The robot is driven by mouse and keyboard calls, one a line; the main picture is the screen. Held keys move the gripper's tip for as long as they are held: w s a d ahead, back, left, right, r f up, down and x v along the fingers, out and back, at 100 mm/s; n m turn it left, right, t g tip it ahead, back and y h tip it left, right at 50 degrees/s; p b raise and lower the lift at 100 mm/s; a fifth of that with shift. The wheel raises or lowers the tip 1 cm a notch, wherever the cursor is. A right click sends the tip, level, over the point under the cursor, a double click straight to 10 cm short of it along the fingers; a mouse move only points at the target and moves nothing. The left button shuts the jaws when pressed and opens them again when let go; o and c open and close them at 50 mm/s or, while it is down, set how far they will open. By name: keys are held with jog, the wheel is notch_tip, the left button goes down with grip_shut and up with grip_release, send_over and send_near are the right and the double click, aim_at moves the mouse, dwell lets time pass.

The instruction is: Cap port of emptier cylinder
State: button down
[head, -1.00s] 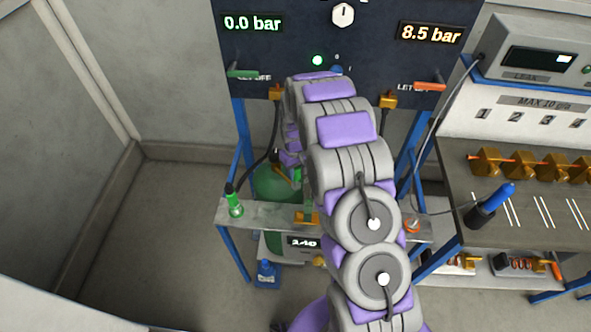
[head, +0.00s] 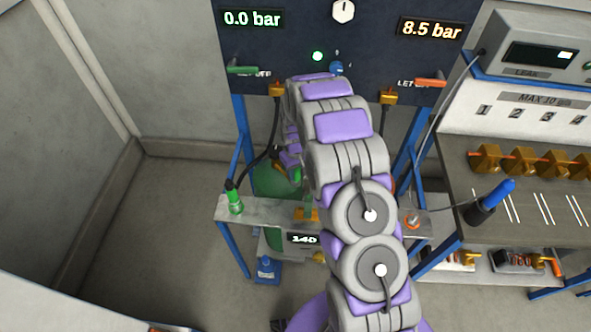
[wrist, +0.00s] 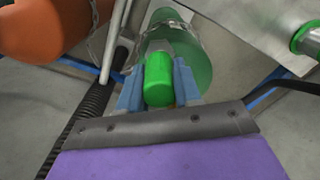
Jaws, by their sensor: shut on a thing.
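My gripper (wrist: 160,76) is shut on a small green cap (wrist: 159,92) between its blue fingers in the wrist view. Just beyond the cap is the green cylinder (wrist: 196,62), with a grey neck partly behind the cap. I cannot tell whether the cap touches the port. In the head view the green cylinder (head: 270,181) shows partly, left of my arm. My arm hides the gripper and most of the cylinder area there. The panel reads 0.0 bar (head: 252,19) at left and 8.5 bar (head: 430,28) at right.
A metal shelf (head: 258,213) crosses behind my arm, with a green hose fitting (head: 235,203) at its left. A workbench (head: 500,187) with brass blocks is at right. The floor at left is clear.

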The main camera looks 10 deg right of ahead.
jog(key=shift+f, duration=0.9)
jog(key=c, duration=0.7)
grip_release()
notch_tip(320, 180, up, 17)
jog(key=p, duration=0.2)
jog(key=shift+r, duration=0.1)
